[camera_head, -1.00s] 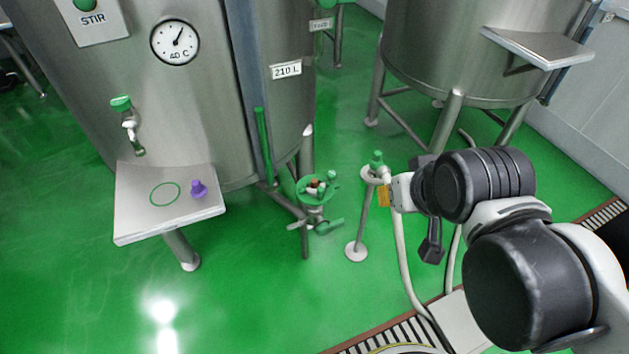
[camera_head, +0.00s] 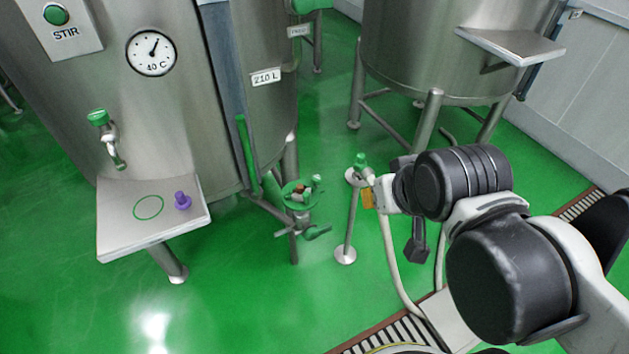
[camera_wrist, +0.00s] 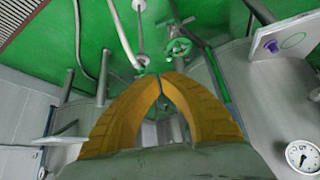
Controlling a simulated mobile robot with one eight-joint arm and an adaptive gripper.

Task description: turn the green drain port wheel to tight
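The green drain port wheel (camera_head: 298,190) sits low beside the tank leg in the head view, with small pale and reddish parts at its middle. In the wrist view the wheel (camera_wrist: 178,47) shows just beyond the fingertips, with clear space in the picture between. My gripper (camera_wrist: 160,79) has two yellow fingers with their tips together and nothing visible between them. In the head view a yellow part of my gripper (camera_head: 368,199) shows to the right of the wheel, apart from it. I cannot read any tight mark.
A thin stand (camera_head: 349,222) with a green-topped valve (camera_head: 360,161) rises between the wheel and my gripper. A green lever (camera_head: 317,232) lies under the wheel. A steel shelf (camera_head: 125,235) holds a purple piece (camera_head: 182,200). A pale hose (camera_head: 390,260) hangs below my arm.

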